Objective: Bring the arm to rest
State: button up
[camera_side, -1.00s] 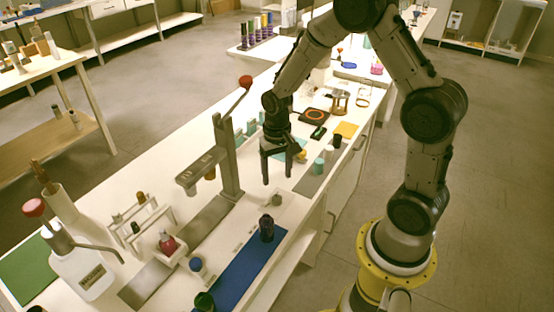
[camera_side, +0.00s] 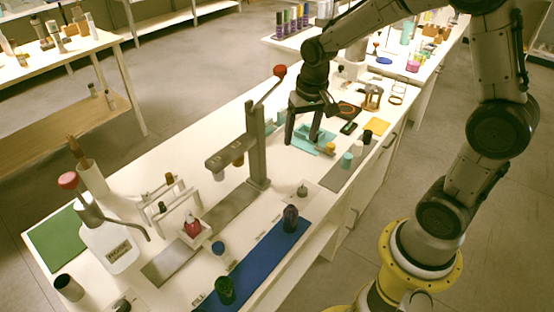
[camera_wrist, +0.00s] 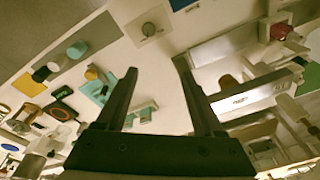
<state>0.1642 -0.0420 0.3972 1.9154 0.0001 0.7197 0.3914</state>
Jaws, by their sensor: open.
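My gripper (camera_side: 301,133) is open and empty. In the side view it hangs above the white bench, near the teal tray (camera_side: 310,136) and beyond the grey press stand (camera_side: 254,150). In the wrist view my gripper (camera_wrist: 157,72) has its two fingers spread wide, with only bare bench top and nothing held between them. Whether the fingertips touch anything is hard to tell, but they look clear of the bench.
The press stand's lever with a red knob (camera_side: 280,71) rises left of my gripper. A dark bottle (camera_side: 290,219) and a green-capped bottle (camera_side: 225,290) stand on the blue mat (camera_side: 256,272).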

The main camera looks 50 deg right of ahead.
jog(key=s+a+r+n+t, duration=0.3)
jog(key=s+a+r+t, duration=0.15)
jog(key=s+r, duration=0.6)
jog(key=s+a+n, duration=0.1)
jog(key=s+n, duration=0.2)
jog(key=s, duration=0.5)
jog(key=shift+s+a+g, duration=0.15)
jog(key=shift+s+g, duration=0.05)
jog(key=shift+g, duration=0.15)
